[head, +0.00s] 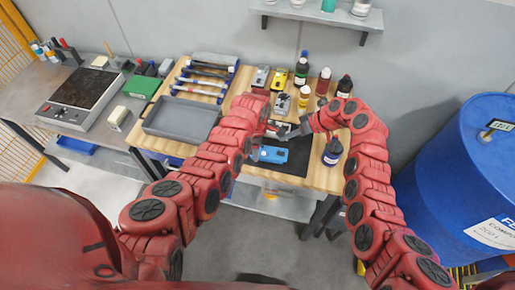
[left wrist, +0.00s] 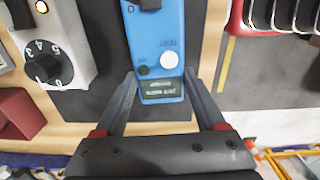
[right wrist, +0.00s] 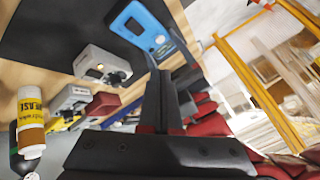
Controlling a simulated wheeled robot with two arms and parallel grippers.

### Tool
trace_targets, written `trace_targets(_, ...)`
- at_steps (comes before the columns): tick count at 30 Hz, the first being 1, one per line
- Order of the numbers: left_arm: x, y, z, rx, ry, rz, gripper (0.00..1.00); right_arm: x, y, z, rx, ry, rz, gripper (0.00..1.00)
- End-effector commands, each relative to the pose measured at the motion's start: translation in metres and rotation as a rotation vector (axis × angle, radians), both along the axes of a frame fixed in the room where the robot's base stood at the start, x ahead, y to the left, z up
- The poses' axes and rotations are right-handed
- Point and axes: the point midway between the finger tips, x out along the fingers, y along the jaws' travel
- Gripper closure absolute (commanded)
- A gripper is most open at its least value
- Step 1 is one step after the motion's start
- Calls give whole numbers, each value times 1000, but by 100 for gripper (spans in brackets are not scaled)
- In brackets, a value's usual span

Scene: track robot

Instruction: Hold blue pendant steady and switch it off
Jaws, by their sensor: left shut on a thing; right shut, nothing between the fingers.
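The blue pendant (head: 272,151) lies on a black mat (head: 296,166) on the wooden bench. In the left wrist view the pendant (left wrist: 158,28) shows a white round button, a smaller dark button and a dark display with small text. My left gripper (left wrist: 160,82) is shut on its near end, one finger on each side. My right gripper (head: 287,134) is shut and empty, just beyond the pendant. In the right wrist view the fingers (right wrist: 166,78) are together, with the pendant (right wrist: 140,25) ahead and apart from them. The pendant's far end is cut off in the left wrist view.
A grey box with a numbered dial (left wrist: 62,45) stands beside the pendant, with a red block (left wrist: 18,115) nearby. A grey tray (head: 182,118) lies left. A blue drum (head: 490,160) stands right.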

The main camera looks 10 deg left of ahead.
Motion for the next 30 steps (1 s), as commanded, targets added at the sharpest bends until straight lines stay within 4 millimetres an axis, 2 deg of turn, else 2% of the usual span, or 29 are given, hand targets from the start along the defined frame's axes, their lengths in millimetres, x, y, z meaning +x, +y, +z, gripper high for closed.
trace_targets(6,0,0,0,0,-1,0,100,0,9,2,30,-334,338,100)
trace_targets(12,0,0,0,0,-1,0,100,0,13,3,40,-499,496,100)
trace_targets(17,0,0,0,0,-1,0,100,-1,15,-4,43,-526,528,100)
trace_targets(25,0,0,0,0,-1,0,100,-1,14,-39,41,-524,527,100)
trace_targets(30,0,0,0,0,-1,0,100,0,15,-53,42,-527,529,100)
